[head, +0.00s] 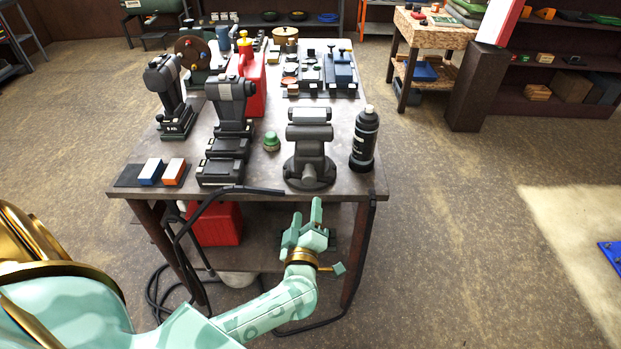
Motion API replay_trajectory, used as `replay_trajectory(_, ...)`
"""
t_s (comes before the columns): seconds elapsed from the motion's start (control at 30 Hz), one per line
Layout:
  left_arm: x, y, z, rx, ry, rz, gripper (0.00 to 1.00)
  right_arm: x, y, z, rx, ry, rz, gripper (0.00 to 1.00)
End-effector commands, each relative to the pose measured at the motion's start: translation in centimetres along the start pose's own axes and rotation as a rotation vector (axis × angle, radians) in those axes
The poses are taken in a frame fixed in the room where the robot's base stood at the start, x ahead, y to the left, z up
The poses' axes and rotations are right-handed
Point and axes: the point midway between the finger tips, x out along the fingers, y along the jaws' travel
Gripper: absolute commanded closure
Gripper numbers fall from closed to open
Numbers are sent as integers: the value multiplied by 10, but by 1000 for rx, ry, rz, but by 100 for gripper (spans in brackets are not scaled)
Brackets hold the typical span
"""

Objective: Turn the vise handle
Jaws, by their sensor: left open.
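The dark grey vise (309,152) stands upright on its round base near the front edge of the workbench (340,183), right of the middle. I cannot make out its handle clearly from this side. My left gripper (306,218) is in front of the bench's front edge, just below the vise in the picture. Its mint-green fingers point up toward the vise and are apart, with nothing between them. The gripper does not appear to touch the vise. My right gripper is not in view.
A black spray can (364,138) stands right of the vise, and a small green-topped item (271,141) left of it. Cordless drills (231,115) stand farther left. A black cable (185,235) hangs over the front edge. A red container (215,222) sits below the bench top.

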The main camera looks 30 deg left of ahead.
Motion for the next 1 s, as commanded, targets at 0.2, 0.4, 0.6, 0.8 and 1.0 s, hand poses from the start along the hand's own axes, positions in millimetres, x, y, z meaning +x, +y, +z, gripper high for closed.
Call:
replay_trajectory(0.2,58,0,0,2,3,3,43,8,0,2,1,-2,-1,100)
replay_trajectory(0.4,98,-1,1,2,2,1,43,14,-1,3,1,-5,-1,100)
replay_trajectory(0.6,116,0,0,2,0,1,43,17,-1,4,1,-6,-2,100)
replay_trajectory(0.8,118,0,0,1,0,0,43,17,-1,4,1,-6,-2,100)
replay_trajectory(1.0,118,0,0,1,0,1,71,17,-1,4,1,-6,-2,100)
